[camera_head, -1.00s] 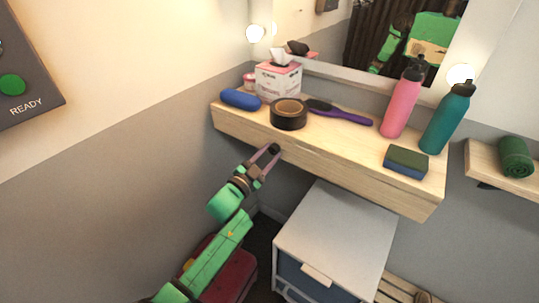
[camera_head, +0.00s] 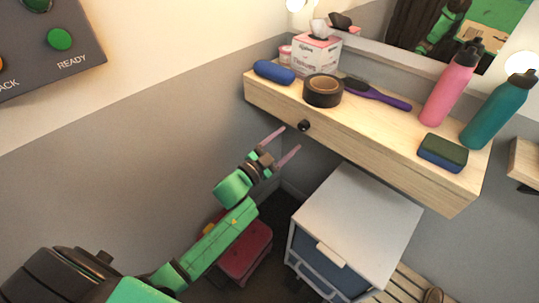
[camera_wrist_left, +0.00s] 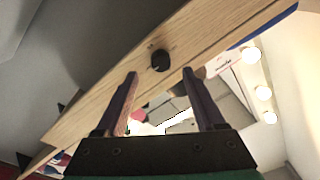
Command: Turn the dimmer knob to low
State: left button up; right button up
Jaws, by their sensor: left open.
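The dimmer knob (camera_head: 304,125) is a small black round knob on the front edge of the wooden shelf (camera_head: 400,160). It also shows in the left wrist view (camera_wrist_left: 160,60), ahead of the fingers and roughly between their lines. My left gripper (camera_head: 291,139) is open and empty, just in front and to the left of the knob, with its two fingers apart and pointing toward the shelf front. The fingers appear apart from the knob. Any pointer mark on the knob is too small to read. My right gripper is not in view.
On the shelf are a blue case (camera_head: 274,72), a tissue box (camera_head: 318,55), a dark tape roll (camera_head: 323,91), a purple brush (camera_head: 378,95), a sponge (camera_head: 442,152) and two bottles. A white cabinet (camera_head: 360,215) stands below. The space left of the shelf is clear.

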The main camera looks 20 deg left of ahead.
pick_arm(q)
jog(key=v, duration=0.8)
jog(key=shift+s+b, duration=0.3)
jog(key=shift+s, duration=0.05)
jog(key=shift+a, duration=0.15)
jog(key=s+a+f+n+g+y, duration=0.2)
jog(key=s+f, duration=0.1)
jog(key=f, duration=0.7)
jog(key=s+a+f+n+g+y+p, duration=0.1)
jog(key=s+a+f+n+g+y, duration=0.15)
jog(key=f, duration=0.75)
jog(key=s+a+f+n+g+y, duration=0.1)
jog(key=s+a+f+g, duration=0.2)
jog(key=f, duration=0.8)
jog(key=s+f+n+g, duration=0.1)
jog(key=s+f+g, duration=0.2)
jog(key=s, duration=0.6)
jog(key=s+f+n+g+y+p, duration=0.1)
jog(key=s+f+g, duration=0.2)
jog(key=s+f, duration=0.5)
jog(key=s+f+n+g, duration=0.1)
jog(key=s+f+g, duration=0.2)
jog(key=s+f, duration=0.3)
jog(key=s, duration=0.5)
jog(key=shift+s+y, duration=0.2)
jog(key=shift+y, duration=0.15)
